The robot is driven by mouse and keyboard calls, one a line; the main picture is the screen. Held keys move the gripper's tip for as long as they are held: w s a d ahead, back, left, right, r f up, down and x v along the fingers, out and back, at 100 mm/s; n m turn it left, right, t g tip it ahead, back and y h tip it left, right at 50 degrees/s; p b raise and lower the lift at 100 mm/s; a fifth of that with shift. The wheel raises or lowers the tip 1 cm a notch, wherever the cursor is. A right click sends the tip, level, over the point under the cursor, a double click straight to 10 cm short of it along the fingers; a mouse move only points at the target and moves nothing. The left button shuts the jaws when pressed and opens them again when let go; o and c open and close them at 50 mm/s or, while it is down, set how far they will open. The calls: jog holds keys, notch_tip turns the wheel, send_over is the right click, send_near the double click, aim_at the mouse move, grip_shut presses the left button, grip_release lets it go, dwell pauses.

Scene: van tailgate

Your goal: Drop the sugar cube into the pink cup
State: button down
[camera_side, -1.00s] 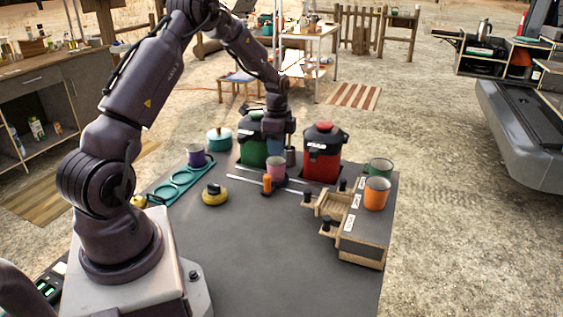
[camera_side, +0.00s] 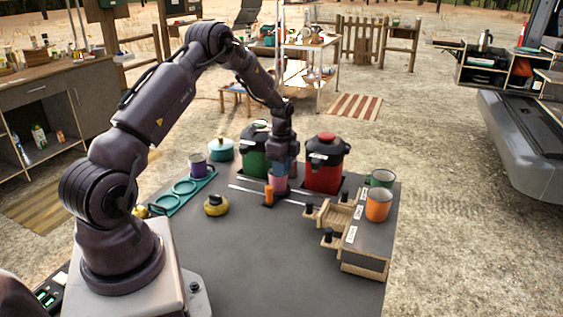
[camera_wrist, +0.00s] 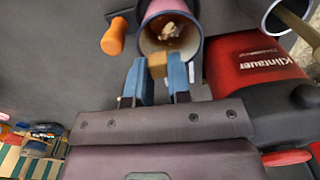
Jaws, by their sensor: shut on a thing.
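The pink cup (camera_side: 278,185) stands upright on the dark table in front of the green and red canisters. In the wrist view the pink cup (camera_wrist: 165,8) shows its open mouth, with some brown and whitish bits inside. My gripper (camera_side: 280,170) is just above and partly in front of the cup in the side view. In the wrist view my gripper's blue fingers (camera_wrist: 159,72) are shut on a small brown sugar cube (camera_wrist: 157,65). The cube is at the near rim of the cup's mouth. It is too hidden to make out in the side view.
The red canister (camera_side: 324,165) and green canister (camera_side: 253,160) are close behind.

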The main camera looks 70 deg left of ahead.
jog(key=c, duration=1)
grip_release()
notch_tip(320, 180, up, 13)
